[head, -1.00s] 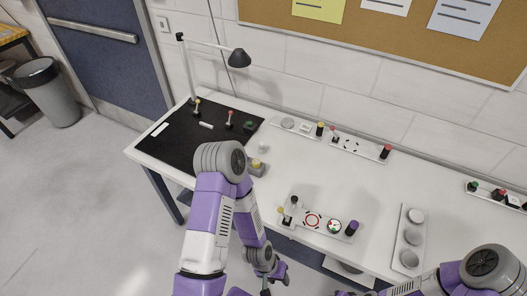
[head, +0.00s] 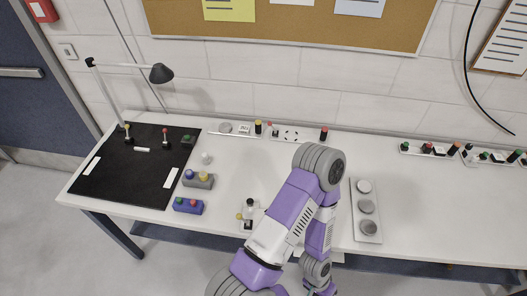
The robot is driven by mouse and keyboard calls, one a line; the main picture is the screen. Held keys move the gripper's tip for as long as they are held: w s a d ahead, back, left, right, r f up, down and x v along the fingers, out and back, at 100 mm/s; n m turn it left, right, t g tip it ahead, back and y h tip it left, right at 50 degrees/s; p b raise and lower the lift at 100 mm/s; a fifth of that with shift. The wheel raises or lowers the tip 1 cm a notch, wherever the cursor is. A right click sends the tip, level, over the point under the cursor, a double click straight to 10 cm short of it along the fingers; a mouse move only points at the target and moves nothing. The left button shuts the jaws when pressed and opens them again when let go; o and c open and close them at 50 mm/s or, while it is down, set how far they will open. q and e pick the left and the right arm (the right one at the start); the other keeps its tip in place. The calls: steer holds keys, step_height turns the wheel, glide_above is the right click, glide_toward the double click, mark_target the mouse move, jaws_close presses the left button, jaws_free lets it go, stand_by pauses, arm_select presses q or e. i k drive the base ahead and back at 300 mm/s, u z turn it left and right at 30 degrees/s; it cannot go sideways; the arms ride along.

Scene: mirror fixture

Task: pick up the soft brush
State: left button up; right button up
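I cannot pick out the soft brush for certain; the small upright pieces on the table are too small to tell apart. Upright cylinders with yellow and red tops stand in the back strip tray (head: 262,134). A small white piece with a dark top (head: 250,204) stands at the table's front, left of my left arm. My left arm rises across the middle and bends down to my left gripper (head: 322,290), low at the bottom edge, in front of the table. Its fingers are too unclear to tell open from shut. My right gripper is out of view.
The white table (head: 440,210) runs across the view. A black mat (head: 118,190) with a lamp (head: 160,73) lies left. A tray of round discs (head: 366,232) lies right of my arm.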

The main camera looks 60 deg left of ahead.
mark_target(206, 160)
steer(key=z, duration=1.05)
steer(key=k, duration=1.85)
steer(key=u, duration=1.4)
